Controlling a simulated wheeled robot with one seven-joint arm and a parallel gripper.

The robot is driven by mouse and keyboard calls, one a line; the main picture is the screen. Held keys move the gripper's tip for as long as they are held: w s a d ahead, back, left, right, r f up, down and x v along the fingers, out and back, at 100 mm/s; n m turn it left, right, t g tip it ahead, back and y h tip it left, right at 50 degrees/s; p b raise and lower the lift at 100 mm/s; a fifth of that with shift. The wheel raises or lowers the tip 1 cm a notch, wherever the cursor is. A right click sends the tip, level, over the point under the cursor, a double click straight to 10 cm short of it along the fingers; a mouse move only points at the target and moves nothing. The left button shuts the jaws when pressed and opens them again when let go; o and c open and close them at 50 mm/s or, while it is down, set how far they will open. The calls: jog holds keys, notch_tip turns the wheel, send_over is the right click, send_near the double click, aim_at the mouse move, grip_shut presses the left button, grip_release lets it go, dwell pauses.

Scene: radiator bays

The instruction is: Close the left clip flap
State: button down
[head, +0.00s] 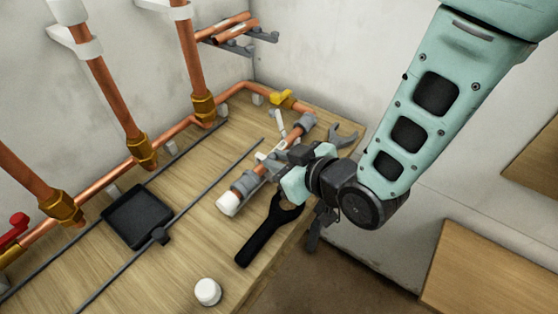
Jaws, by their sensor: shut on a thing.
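A short copper pipe (263,170) lies on the wooden bench, with a grey clip at its left end (245,183) and another grey clip (305,122) at its far right end. A white cap (228,204) is on the pipe's near end. A pale flap-like piece (266,157) shows beside the pipe, partly covered by my gripper. A white lever-like piece (280,123) stands near the right clip. My gripper (285,160) is down at the pipe, between the two clips. Its fingertips and what they touch are mostly hidden; it looks shut on the pale flap.
A black open-ended wrench (270,228) lies close below my gripper, and a grey wrench (343,135) lies behind it. A white cap (208,291) stands in front. A black tray (138,216) and thin rods are at left. Copper wall pipes (111,95) rise behind.

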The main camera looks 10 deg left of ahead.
jog(key=shift+f, duration=0.1)
jog(key=c, duration=1.3)
grip_release()
jog(key=p+v, duration=0.2)
jog(key=v, duration=0.1)
jog(key=p+v, duration=0.2)
jog(key=v, duration=0.1)
jog(key=shift+r, duration=0.45)
jog(key=p, duration=0.2)
jog(key=shift+d+r+p, duration=0.15)
jog(key=shift+r+p, duration=0.05)
jog(key=shift+p, duration=0.1)
